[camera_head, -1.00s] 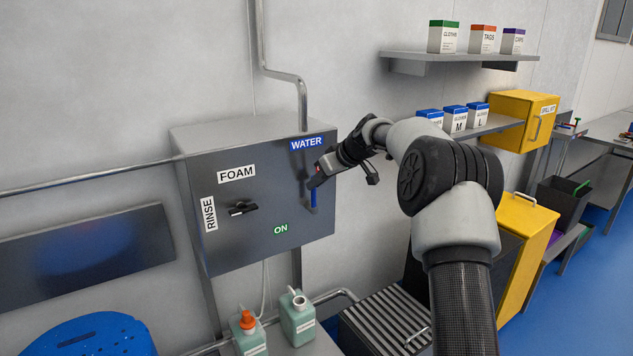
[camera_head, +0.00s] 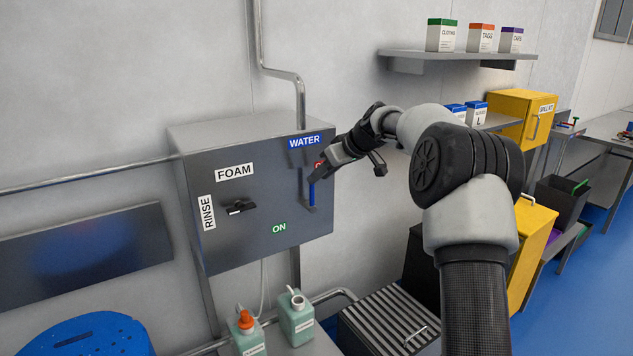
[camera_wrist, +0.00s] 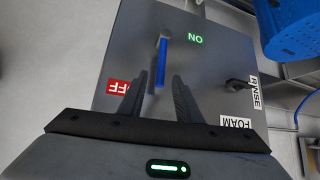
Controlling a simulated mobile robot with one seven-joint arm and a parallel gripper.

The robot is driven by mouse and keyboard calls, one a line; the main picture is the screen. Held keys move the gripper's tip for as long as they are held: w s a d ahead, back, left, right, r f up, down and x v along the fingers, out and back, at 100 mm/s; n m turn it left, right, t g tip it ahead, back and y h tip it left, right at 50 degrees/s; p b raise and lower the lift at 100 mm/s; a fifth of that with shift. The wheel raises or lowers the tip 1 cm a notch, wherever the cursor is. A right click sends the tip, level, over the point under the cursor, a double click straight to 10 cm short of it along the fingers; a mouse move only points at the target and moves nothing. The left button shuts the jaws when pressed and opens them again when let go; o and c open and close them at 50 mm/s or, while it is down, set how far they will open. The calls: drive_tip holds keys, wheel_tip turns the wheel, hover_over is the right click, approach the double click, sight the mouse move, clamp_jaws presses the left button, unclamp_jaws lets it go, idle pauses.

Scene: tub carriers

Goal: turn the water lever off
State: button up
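The water lever (camera_head: 312,191) has a blue handle and sits on the right part of the grey control box (camera_head: 245,248), under the blue WATER label (camera_head: 305,142). Its handle hangs downward in the head view. A green ON label (camera_head: 279,227) is below and left of it; a red OFF label (camera_head: 319,165) is partly hidden behind my gripper. In the wrist view the lever (camera_wrist: 162,60) shows between and beyond my open fingers, its handle pointing toward the ON side. The red OFF label (camera_wrist: 118,87) is by the left finger. My gripper (camera_wrist: 155,90) is empty; contact with the lever cannot be told.
A black selector knob (camera_head: 238,208) sits between FOAM and RINSE labels. Two green bottles (camera_head: 297,318) stand below the box. A pipe (camera_head: 300,90) runs up the wall. A shelf (camera_head: 460,57) with boxes and a yellow cabinet (camera_head: 522,115) are at the right.

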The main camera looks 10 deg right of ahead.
drive_tip(key=b+v, duration=0.1)
drive_tip(key=v, duration=1.3)
drive_tip(key=shift+b, duration=0.3)
drive_tip(key=shift+a, duration=0.1)
